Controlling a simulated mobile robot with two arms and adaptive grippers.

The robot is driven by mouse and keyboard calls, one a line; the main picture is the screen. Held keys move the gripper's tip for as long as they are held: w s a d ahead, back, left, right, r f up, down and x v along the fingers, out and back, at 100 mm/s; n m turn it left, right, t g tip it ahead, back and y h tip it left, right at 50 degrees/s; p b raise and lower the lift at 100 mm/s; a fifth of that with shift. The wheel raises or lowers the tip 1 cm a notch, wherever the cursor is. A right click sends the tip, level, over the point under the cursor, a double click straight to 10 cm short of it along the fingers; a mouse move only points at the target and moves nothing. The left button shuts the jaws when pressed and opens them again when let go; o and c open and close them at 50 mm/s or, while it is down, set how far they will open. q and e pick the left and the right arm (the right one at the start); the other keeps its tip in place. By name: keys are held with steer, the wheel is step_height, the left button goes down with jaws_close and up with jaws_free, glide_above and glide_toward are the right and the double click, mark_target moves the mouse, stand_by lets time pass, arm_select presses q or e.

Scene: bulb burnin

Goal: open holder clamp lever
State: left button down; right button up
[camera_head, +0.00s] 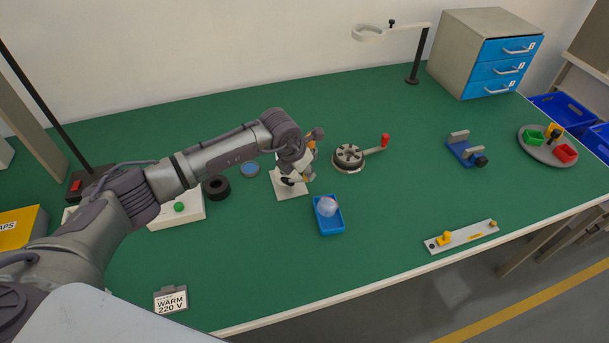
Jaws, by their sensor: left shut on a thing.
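My left gripper (297,180) reaches in from the left and points down over a small holder on a white square base plate (291,194). Its fingers are shut on a small part at the holder, which looks to be the clamp lever; the gripper hides most of it, so I cannot tell the lever's angle. The holder's dark body is mostly covered by the gripper. A clear bulb (327,206) lies in a blue tray (330,230) just right of and in front of the holder. My right gripper is not in view.
A black ring (216,187) and a white box with a green button (179,208) lie left. A blue vise (465,151) stands farther right. The green bench's front middle is clear.

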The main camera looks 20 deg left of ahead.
arm_select(q)
steer(key=shift+w+a+n+y+b, duration=0.1)
steer(key=shift+w+n+y+b, duration=0.2)
steer(key=shift+n, duration=0.45)
steer(key=shift+w+a+n+y+b, duration=0.1)
steer(key=shift+w+n+y+b, duration=0.2)
steer(key=shift+n, duration=0.45)
steer(key=shift+s, duration=0.1)
steer(key=c, duration=1.1)
jaws_free()
steer(key=v, duration=1.2)
steer(key=shift+s, duration=0.1)
steer(key=shift+f, duration=0.1)
